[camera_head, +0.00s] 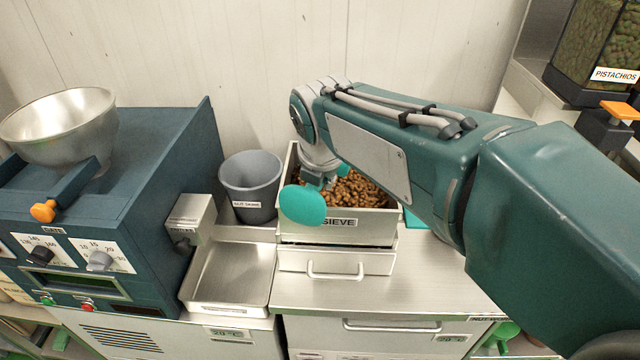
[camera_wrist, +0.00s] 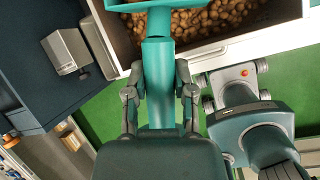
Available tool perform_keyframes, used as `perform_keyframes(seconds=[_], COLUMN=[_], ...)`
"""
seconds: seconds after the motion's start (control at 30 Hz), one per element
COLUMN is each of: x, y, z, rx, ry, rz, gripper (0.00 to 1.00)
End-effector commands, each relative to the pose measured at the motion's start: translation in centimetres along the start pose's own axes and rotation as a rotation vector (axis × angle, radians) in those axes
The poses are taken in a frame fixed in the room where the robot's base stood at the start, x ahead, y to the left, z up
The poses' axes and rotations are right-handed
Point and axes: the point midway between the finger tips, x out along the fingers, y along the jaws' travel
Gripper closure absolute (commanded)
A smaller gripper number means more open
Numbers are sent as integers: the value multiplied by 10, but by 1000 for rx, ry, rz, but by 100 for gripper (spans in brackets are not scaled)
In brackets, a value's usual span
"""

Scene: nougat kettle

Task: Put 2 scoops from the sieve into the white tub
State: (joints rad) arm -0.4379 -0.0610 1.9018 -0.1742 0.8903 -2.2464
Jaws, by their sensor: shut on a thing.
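The sieve (camera_head: 318,228) is a metal box with a "SIEVE" label and brown nuts (camera_head: 358,188) inside. It stands on the counter behind my arm, and its rim and nuts show at the top of the wrist view (camera_wrist: 268,44). My gripper (camera_head: 318,180) is shut on the handle of a teal scoop (camera_wrist: 158,70). In the wrist view the scoop's bowl end lies over the nuts, cut off by the top edge. I cannot tell whether it touches them or holds any. A teal round part (camera_head: 302,205) shows before the sieve's left front. I see no white tub.
A grey bucket (camera_head: 250,180) labelled for nut skins stands left of the sieve. A shallow metal tray (camera_head: 262,284) lies below it. A blue machine (camera_head: 150,150) with a metal bowl (camera_head: 62,122) fills the left. A pistachio dispenser (camera_head: 600,45) is at upper right. The front counter (camera_head: 350,297) is clear.

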Motion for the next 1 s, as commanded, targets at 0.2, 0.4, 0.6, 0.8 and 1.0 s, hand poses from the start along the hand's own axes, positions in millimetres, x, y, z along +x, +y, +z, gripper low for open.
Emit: perform_keyframes(seconds=[0.2,0.4,0.6,0.8,1.0], x=[-18,-30,-37,-38,-37], y=[3,6,8,8,8], z=[5,8,10,10,10], rx=[-4,-6,-7,-7,-7], ry=[-21,-34,-41,-43,-42], rz=[4,6,5,5,5], gripper=[100,100,100,100,100])
